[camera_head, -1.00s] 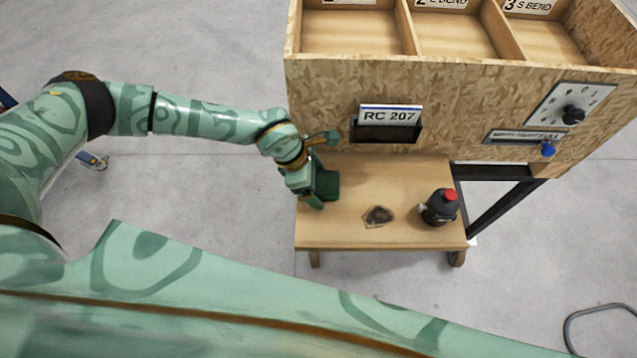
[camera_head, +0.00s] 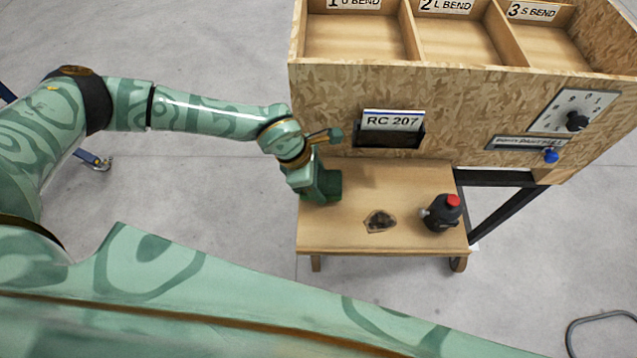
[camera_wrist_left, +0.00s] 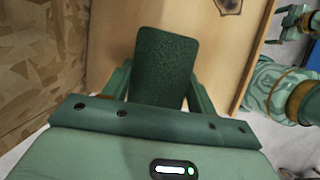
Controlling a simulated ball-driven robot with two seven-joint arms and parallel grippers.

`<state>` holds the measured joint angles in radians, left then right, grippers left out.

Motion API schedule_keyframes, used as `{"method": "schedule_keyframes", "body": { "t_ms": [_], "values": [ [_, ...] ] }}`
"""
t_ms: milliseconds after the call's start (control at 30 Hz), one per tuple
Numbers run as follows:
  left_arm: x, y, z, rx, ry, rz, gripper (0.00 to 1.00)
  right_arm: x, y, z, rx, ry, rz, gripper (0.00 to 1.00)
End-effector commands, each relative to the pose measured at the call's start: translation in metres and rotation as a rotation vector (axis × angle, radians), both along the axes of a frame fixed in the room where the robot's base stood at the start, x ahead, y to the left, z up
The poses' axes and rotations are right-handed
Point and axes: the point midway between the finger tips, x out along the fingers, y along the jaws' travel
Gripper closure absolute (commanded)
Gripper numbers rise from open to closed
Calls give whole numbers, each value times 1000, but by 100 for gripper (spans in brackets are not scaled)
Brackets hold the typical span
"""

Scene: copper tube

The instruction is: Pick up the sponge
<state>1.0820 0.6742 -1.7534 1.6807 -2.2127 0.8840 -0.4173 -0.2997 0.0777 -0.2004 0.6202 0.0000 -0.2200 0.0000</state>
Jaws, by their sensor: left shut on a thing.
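The sponge (camera_wrist_left: 165,62) is a dark green block in the left wrist view, standing out between the fingers of my left gripper (camera_wrist_left: 160,88). In the head view the sponge (camera_head: 331,184) shows as a dark green patch at the gripper's right side. My left gripper (camera_head: 318,186) is shut on the sponge, over the left end of the small wooden table. I cannot tell whether the sponge touches the tabletop. A green gripper, seemingly my right gripper (camera_wrist_left: 296,20), shows small at the upper right of the left wrist view; its jaw state is unclear.
A chipboard bin unit (camera_head: 460,105) with a card marked RC 207 (camera_head: 391,120) rises behind. The table's front middle is clear.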

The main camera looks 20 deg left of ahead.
Motion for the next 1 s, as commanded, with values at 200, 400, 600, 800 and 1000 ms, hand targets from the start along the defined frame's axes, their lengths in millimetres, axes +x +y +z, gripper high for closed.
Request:
{"method": "schedule_keyframes", "body": {
  "t_ms": [200,400,600,800,1000],
  "values": [
    [-34,-2,58,-3,-2,-5,66,0,-1,6,-2,-1,1,0],
    [-85,-5,90,-2,1,-4,66,0,-3,1,-3,0,2,0],
    [-124,-8,107,-1,1,-2,66,-1,-3,-3,-4,1,1,0],
    [-139,-8,115,-1,0,-3,66,-1,-3,-5,-4,2,1,0],
    [-141,-5,114,1,0,-160,66,-1,-3,-4,-4,2,1,0]
  ]
}}
